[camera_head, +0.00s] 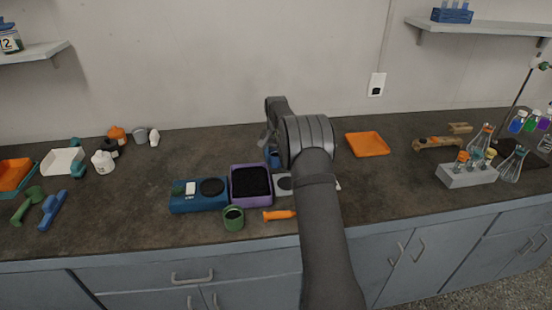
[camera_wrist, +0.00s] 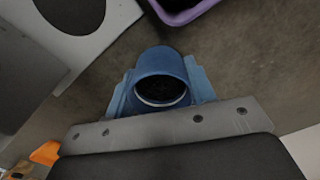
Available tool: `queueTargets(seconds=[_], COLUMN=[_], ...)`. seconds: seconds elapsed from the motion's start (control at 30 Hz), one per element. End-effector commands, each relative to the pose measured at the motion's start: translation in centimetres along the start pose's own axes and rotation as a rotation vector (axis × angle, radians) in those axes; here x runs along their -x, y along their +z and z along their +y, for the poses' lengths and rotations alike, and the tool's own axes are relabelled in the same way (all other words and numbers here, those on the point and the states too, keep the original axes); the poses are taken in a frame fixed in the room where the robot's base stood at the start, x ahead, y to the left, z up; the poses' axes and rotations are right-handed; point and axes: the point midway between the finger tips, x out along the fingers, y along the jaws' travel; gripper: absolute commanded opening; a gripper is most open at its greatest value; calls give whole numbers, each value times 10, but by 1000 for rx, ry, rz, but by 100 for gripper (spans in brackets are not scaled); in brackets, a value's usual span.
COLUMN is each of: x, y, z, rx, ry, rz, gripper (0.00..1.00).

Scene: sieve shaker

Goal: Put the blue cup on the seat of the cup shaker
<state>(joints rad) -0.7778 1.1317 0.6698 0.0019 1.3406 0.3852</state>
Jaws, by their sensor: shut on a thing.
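The blue cup (camera_wrist: 163,78) shows in the wrist view, its round dark opening facing the camera. My gripper (camera_wrist: 160,92) is shut on it, with a blue finger on each side. In the head view a small bit of the blue cup (camera_head: 273,157) shows beside my wrist, and the fingers are mostly hidden. A grey device (camera_head: 284,184), perhaps the cup shaker, lies partly behind my arm.
A purple tray (camera_head: 235,186) with dark fill stands left of the grey device, beside a blue device (camera_head: 185,203) with a black disc. A green cup (camera_head: 233,222) and an orange-handled tool (camera_head: 279,215) lie in front.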

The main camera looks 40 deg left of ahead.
Motion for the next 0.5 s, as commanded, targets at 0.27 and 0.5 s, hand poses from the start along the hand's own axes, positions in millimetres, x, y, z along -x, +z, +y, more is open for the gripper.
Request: queueTargets(seconds=[0.27,0.5], x=[-2,-5], y=[0,0], z=[0,0], rx=[0,0], ry=[0,0], rz=[1,1], gripper=[26,72])
